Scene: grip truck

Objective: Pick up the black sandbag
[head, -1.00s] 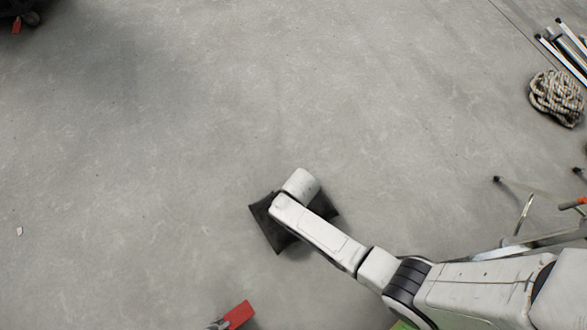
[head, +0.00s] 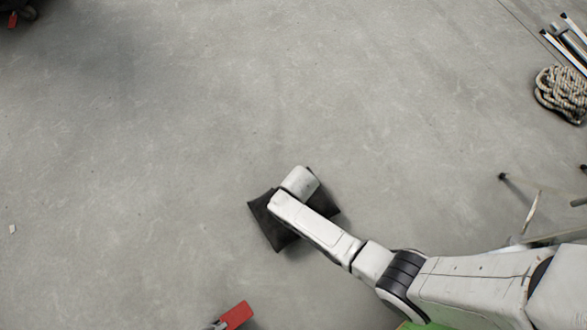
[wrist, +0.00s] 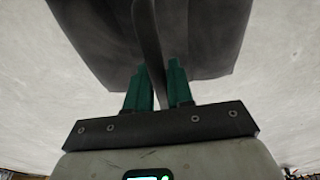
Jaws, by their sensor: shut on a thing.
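The black sandbag (head: 267,223) shows in the head view below my arm's end, which hides its middle. It fills the upper part of the wrist view (wrist: 90,35), with a dark strap or handle running down its middle. My gripper (wrist: 160,85) has two green fingers in the wrist view, one on each side of this strap, shut on it. In the head view the fingers are hidden under the arm. I cannot tell for certain whether the bag touches the floor.
A coiled rope (head: 562,92) and metal poles (head: 568,45) lie at the upper right. Metal stand legs (head: 532,210) are at the right. A red-ended object (head: 236,315) is at the bottom.

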